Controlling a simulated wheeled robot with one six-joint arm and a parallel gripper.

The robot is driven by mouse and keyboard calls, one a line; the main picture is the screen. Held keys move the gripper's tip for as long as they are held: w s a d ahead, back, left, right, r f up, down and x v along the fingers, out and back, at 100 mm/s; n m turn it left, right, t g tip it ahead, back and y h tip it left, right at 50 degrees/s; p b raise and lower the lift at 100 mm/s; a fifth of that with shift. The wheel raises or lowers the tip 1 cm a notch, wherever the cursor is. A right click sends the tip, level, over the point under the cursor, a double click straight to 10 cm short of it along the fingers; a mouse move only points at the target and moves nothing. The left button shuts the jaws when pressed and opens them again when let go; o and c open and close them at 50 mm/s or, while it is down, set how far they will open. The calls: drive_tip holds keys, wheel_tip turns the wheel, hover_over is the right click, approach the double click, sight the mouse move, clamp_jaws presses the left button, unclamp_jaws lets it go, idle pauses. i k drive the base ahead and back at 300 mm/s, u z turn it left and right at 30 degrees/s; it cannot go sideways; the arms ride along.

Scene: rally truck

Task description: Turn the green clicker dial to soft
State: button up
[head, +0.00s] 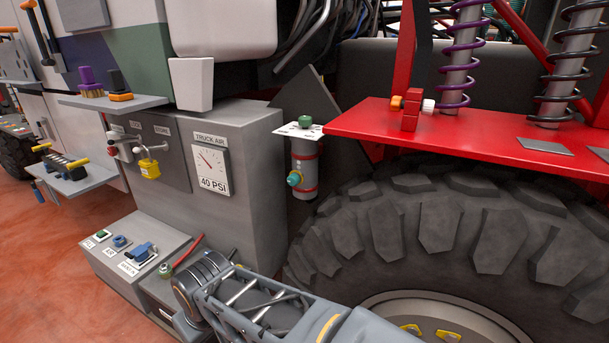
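The green clicker dial (305,121) sits on top of an upright grey canister (305,165) with red bands, right of the grey cabinet. A white plate (292,130) with small dark marks lies around the dial's base. The marks are too small to read, so I cannot tell which setting the dial is on. A teal knob (294,179) sticks out of the canister's lower side. My arm crosses the bottom middle, below and apart from the canister. My gripper's fingers do not show.
A red fender shelf (460,135) and a big black tyre (440,220) stand right of the canister. The grey cabinet (245,135) with a 40 PSI gauge (210,170) stands left. A low switch box (130,250) is at lower left. Open space lies in front of the canister.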

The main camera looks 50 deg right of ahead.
sight(306, 121)
drive_tip(key=z, duration=1)
